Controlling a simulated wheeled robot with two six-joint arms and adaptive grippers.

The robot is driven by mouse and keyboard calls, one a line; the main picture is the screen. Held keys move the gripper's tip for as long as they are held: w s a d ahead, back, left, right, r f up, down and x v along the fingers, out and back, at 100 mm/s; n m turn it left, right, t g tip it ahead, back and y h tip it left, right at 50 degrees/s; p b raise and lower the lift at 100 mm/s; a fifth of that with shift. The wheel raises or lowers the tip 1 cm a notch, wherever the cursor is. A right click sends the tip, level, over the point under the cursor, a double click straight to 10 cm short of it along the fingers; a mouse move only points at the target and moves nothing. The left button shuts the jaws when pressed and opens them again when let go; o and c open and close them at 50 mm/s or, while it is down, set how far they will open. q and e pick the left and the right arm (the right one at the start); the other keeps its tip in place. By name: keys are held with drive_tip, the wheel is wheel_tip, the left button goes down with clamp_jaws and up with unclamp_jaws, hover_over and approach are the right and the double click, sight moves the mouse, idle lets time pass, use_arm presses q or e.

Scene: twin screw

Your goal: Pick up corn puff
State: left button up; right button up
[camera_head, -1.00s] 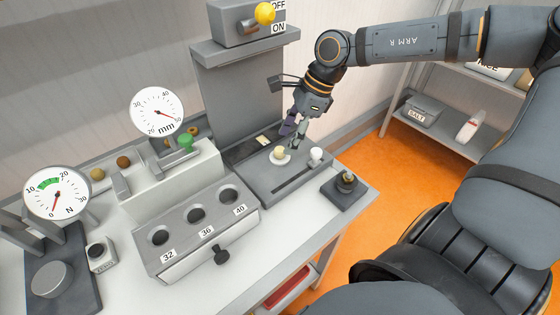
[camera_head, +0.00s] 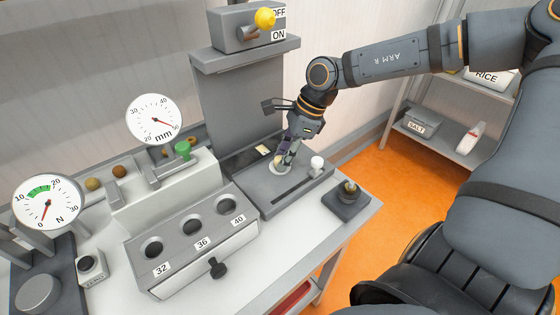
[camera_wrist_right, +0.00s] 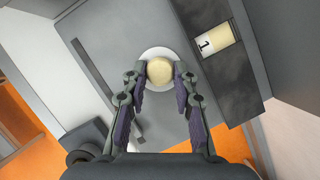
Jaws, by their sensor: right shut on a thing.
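The corn puff (camera_wrist_right: 159,70) is a pale yellow ball on a round white dish in the right wrist view. My right gripper (camera_wrist_right: 160,78) has its two fingers on either side of the ball and is shut on it. In the head view my right gripper (camera_head: 284,160) is low over the white dish (camera_head: 280,168), and its fingers mostly hide the puff. The dish sits on the grey slab of the machine. My left gripper is not in view.
A block with three holes (camera_head: 197,226) lies in front left. A dark pedestal (camera_head: 346,200) stands at the table's right. Two dials (camera_head: 47,202) are at left, and a yellow-knobbed switch (camera_head: 264,19) is above.

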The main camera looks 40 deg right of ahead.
drive_tip(key=shift+r, duration=0.3)
drive_tip(key=r, duration=0.2)
drive_tip(key=a+r, duration=0.1)
drive_tip(key=r, duration=0.1)
drive_tip(key=shift+s, duration=0.4)
drive_tip(key=s+a+r+p, duration=0.7)
drive_tip(key=s+a+p, duration=0.1)
drive_tip(key=p, duration=1.1)
drive_tip(key=shift+s+p, duration=0.35)
drive_tip(key=shift+s, duration=0.5)
drive_tip(key=shift+a+r, duration=0.1)
drive_tip(key=shift+a, duration=0.05)
